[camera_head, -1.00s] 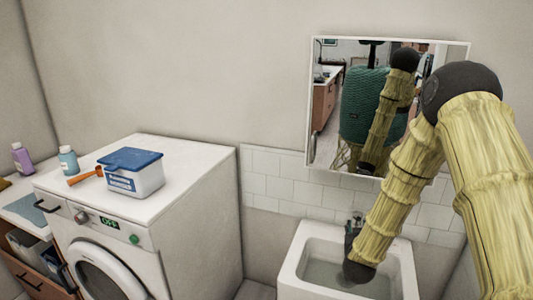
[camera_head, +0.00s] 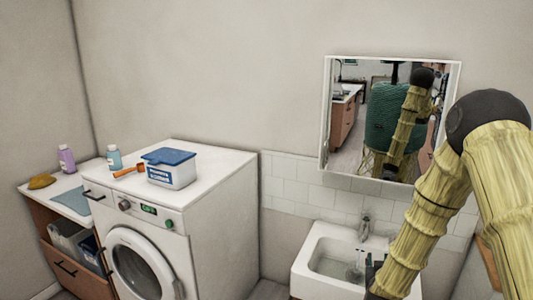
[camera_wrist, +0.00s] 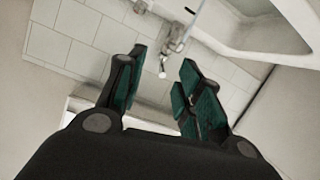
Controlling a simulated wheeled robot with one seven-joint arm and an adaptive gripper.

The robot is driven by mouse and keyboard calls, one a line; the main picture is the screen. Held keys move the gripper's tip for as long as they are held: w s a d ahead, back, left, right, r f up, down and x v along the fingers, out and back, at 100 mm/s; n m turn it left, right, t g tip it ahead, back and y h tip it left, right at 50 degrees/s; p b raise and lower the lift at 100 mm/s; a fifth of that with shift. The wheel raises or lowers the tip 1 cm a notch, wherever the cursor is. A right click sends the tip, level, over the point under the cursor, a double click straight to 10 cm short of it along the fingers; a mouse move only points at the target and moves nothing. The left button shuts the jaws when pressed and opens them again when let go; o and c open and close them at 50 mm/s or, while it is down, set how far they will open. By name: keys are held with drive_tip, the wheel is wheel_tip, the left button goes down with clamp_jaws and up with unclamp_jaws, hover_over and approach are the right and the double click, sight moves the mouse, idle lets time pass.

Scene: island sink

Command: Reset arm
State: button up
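My gripper shows in the wrist view (camera_wrist: 160,85) with its two dark fingers and green pads spread apart. The rest of the gripper is hidden or out of that picture.
A faucet (camera_head: 365,228) stands at the back of the sink. A mirror cabinet (camera_head: 325,110) hangs above. A washing machine (camera_head: 225,235) stands to the left, carrying a blue-lidded box (camera_head: 172,176), an orange scoop (camera_head: 128,171) and a blue bottle (camera_head: 114,158). Left of it is an open drawer (camera_head: 75,270).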

drive_tip(key=s+a+f+n+g+y+b, duration=0.1)
drive_tip(key=s+a+f+g+y, duration=0.2)
drive_tip(key=s+f, duration=0.6)
drive_tip(key=s+a+f+g+b, duration=0.1)
drive_tip(key=s+a+f+g, duration=0.1)
drive_tip(key=s+a+f, duration=0.6)
drive_tip(key=s+a+f+g+y, duration=0.1)
drive_tip(key=s+f+g, duration=0.2)
drive_tip(key=s, duration=0.7)
drive_tip(key=s+a+f+g+b, duration=0.1)
drive_tip(key=s+f, duration=0.4)
drive_tip(key=s, duration=0.5)
drive_tip(key=s+a+f+g+y, duration=0.1)
drive_tip(key=s+f+g, duration=0.3)
drive_tip(key=s, duration=0.7)
drive_tip(key=shift+f+n+g+y, duration=0.3)
drive_tip(key=shift+f+n, duration=0.1)
drive_tip(key=shift+f, duration=0.2)
idle(2.6)
